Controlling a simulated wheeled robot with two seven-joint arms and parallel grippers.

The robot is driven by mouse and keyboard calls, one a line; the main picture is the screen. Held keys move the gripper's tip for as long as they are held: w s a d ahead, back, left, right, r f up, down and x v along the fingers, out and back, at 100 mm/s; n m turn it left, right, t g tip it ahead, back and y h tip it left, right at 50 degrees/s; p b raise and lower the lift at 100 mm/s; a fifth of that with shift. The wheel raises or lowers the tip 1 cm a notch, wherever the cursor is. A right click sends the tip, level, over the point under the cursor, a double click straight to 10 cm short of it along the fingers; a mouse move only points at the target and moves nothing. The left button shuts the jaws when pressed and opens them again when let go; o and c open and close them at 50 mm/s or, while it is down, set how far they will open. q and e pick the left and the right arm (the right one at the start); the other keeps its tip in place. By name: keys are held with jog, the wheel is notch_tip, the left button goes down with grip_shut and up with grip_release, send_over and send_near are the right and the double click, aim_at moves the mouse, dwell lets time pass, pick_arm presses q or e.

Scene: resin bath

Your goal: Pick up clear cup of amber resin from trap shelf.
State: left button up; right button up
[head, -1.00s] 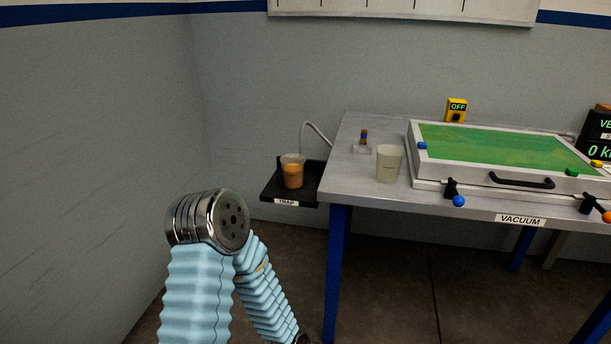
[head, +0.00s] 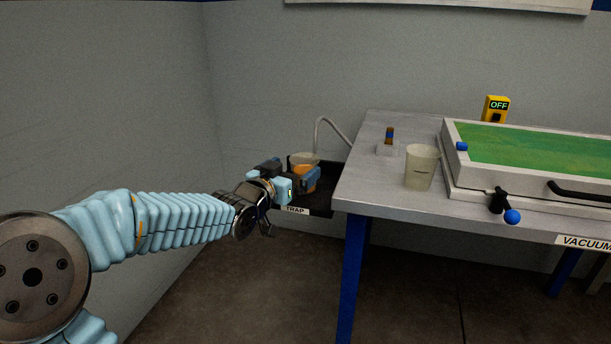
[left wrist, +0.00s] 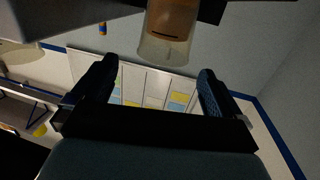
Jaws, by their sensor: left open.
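The clear cup of amber resin (head: 304,160) stands on the black trap shelf (head: 325,190) at the left end of the table. My left gripper (head: 291,178) is open in front of the cup and hides part of it in the head view. In the left wrist view the cup (left wrist: 167,40) shows at the top, beyond and between the open fingers of my left gripper (left wrist: 155,85). Nothing is between the fingertips that I can make out. My right gripper is not in view.
A second, cloudy empty-looking cup (head: 421,167) stands on the grey table (head: 385,197) to the right. A green-topped vacuum box (head: 530,150) with a black handle and blue-knobbed valve (head: 511,216) lies beyond it. A hose (head: 330,124) rises behind the shelf.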

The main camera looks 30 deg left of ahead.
aim_at(311, 154)
pick_arm(q)
jog(key=w, duration=0.5)
jog(key=w+p, duration=0.1)
jog(key=w, duration=0.1)
jog(key=shift+w+a+f, duration=0.15)
jog(key=shift+a+f, duration=0.1)
jog(key=shift+a, duration=0.15)
jog(key=shift+c, duration=0.3)
jog(key=c, duration=0.9)
jog(key=shift+r, duration=0.1)
